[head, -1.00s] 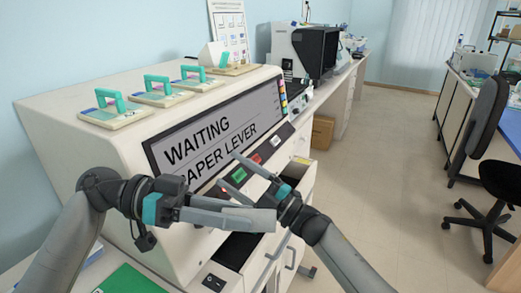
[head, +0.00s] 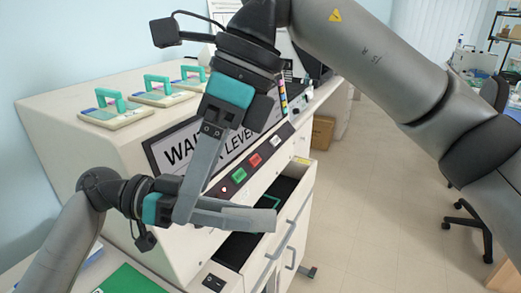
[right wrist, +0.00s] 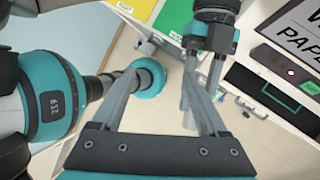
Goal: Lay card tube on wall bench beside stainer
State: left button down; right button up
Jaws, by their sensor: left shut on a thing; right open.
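The stainer (head: 110,155) is a large white machine with a slanted display, at the left of the head view. The wall bench (head: 20,281) shows at its front left. My left gripper (head: 258,219) is shut in front of the stainer, above an open drawer. A long grey piece (head: 215,218) lies along its jaws; I cannot clearly separate the card tube from the fingers. My right gripper (head: 187,210) reaches down from above, its fingers overlapping the left gripper in the head view. In the right wrist view my right gripper (right wrist: 160,80) is open, with the left gripper close by.
Slide holders (head: 160,93) with green handles stand on the stainer's top. The open drawer (head: 295,190) juts into the aisle. A green sheet (head: 125,281) lies on the bench front. A chair (head: 465,222) stands at right; the middle floor (head: 350,215) is clear.

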aim_at(261, 214)
jog(key=w+d+r+t+h, duration=0.2)
jog(key=d+t+h, duration=0.3)
jog(key=d, duration=0.2)
jog(key=x, duration=1.1)
jog(key=shift+a+f, duration=0.1)
jog(key=shift+a, duration=0.05)
jog(key=shift+c, duration=0.4)
grip_shut()
pick_arm(q)
jog(key=shift+c, duration=2)
grip_release()
